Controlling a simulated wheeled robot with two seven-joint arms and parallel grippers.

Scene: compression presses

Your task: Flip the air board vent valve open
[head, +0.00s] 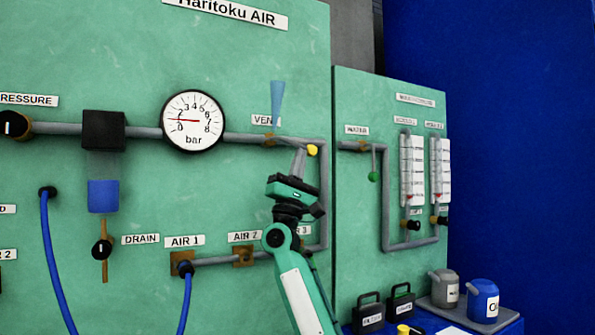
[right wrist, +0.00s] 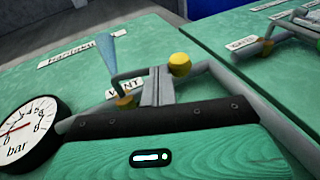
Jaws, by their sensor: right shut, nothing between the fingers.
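The vent valve's brass fitting (head: 270,136) sits by the VENT label on the air board's pipe, below an upright blue tapered piece (head: 277,102). A yellow ball knob (head: 312,150) shows right of it. In the right wrist view, the brass fitting (right wrist: 125,102), the blue piece (right wrist: 107,58) and the yellow knob (right wrist: 180,63) show. A dark rod runs from near the fitting toward the knob, partly hidden by my fingers. My right gripper (head: 300,150) is shut and empty, its fingertips just left of the knob; contact is unclear. My left gripper is out of view.
The pressure gauge (head: 193,121) is left of the vent. The pipe bends down right of the knob. A second green board (head: 350,100) with pipes and flow tubes stands to the right. Canisters (head: 482,300) and black tagged blocks (head: 370,312) are at lower right.

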